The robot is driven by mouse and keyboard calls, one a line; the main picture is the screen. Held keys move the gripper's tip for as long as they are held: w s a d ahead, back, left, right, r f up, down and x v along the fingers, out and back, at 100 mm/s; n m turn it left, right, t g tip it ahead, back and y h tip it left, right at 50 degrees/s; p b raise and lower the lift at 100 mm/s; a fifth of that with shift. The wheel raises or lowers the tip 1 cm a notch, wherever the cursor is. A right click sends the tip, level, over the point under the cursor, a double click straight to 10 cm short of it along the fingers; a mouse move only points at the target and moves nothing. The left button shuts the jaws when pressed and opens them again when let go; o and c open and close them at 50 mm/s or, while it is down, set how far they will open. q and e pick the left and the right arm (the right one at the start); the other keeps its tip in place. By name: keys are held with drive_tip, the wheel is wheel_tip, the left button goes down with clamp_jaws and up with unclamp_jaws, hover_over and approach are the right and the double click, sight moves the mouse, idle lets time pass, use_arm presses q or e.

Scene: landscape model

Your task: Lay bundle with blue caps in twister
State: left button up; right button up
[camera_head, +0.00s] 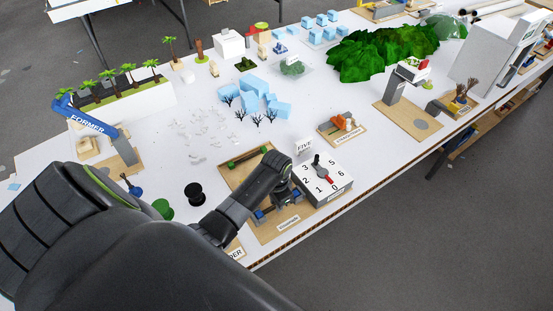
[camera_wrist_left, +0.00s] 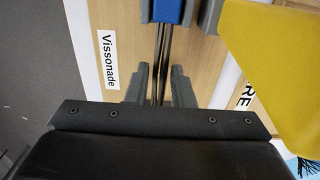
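In the wrist view a bundle of thin dark rods (camera_wrist_left: 162,45) runs between the two fingers of my left gripper (camera_wrist_left: 160,82). A blue cap (camera_wrist_left: 168,9) is at its top end, between grey blocks. The other end is hidden by the gripper body. Whether the fingers press on the rods is unclear. In the head view my left gripper (camera_head: 281,190) is low over a wooden board (camera_head: 245,185) with blue pieces (camera_head: 262,215) near its front. I cannot tell which stand is the twister; the labels are too small. My right gripper is not in view.
A white dial box (camera_head: 322,180) stands close right of the gripper. A black spool (camera_head: 194,194) and a blue arm marked FORMER (camera_head: 90,122) are to the left. A labelled board (camera_head: 340,130) and a taller stand (camera_head: 400,90) are farther right. The table's front edge is near.

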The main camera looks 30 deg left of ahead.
use_arm(q)
drive_tip(key=shift+o, duration=1.4)
drive_tip(key=shift+r, duration=0.15)
drive_tip(key=shift+r, duration=0.25)
wheel_tip(320, 180, up, 12)
drive_tip(key=b, duration=0.1)
drive_tip(key=shift+f, duration=0.25)
